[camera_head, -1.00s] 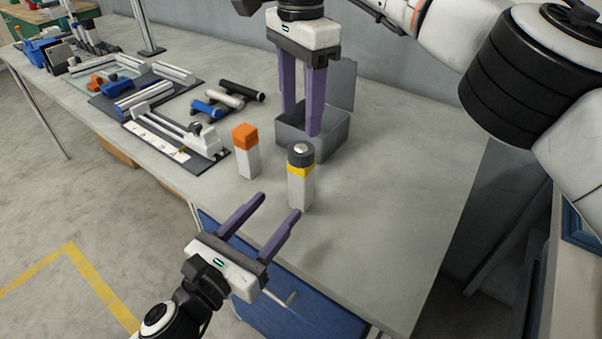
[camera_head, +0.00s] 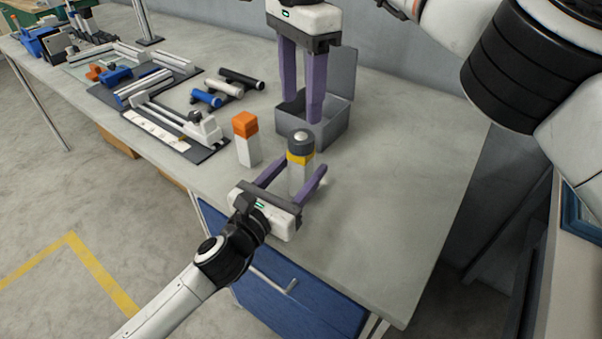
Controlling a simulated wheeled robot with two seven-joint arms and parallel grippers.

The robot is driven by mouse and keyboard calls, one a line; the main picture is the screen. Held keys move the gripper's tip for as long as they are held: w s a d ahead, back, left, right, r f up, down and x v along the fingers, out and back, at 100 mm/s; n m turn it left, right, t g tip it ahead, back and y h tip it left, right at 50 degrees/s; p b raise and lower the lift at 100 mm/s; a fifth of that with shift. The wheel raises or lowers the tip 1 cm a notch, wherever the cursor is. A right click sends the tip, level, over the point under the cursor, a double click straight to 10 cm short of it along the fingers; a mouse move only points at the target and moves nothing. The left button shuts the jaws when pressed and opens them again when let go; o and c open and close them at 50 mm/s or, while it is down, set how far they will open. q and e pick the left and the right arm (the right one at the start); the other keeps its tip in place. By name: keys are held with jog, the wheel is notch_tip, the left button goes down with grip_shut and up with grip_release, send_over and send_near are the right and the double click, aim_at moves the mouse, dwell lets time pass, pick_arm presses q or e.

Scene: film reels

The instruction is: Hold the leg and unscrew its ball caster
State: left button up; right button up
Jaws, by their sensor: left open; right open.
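The leg (camera_head: 299,179) is a pale square post with a yellow band, standing upright on the table. Its ball caster (camera_head: 301,141) is a dark grey cap with a silver ball on top. My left gripper (camera_head: 304,169) is open, with its two purple fingers on either side of the leg; I cannot tell whether they touch it. My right gripper (camera_head: 303,118) is open and empty, pointing down above the grey box, behind the caster and higher than it.
A similar post with an orange top (camera_head: 246,139) stands just left of the leg. An open grey box (camera_head: 333,132) is behind the leg. Blue, white and black cylinders (camera_head: 207,98) and clamp fixtures (camera_head: 181,122) lie at the left. The table's right side (camera_head: 400,180) is clear.

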aim_at(301, 136)
pick_arm(q)
grip_shut()
pick_arm(e)
jog(key=m, duration=0.4)
jog(key=shift+m, duration=0.4)
jog(key=m, duration=1)
jog(key=shift+m, duration=0.4)
jog(key=m, duration=1)
jog(key=shift+m, duration=0.3)
jog(key=m, duration=0.8)
jog(key=shift+m, duration=0.4)
jog(key=m, duration=1)
jog(key=shift+f, duration=4)
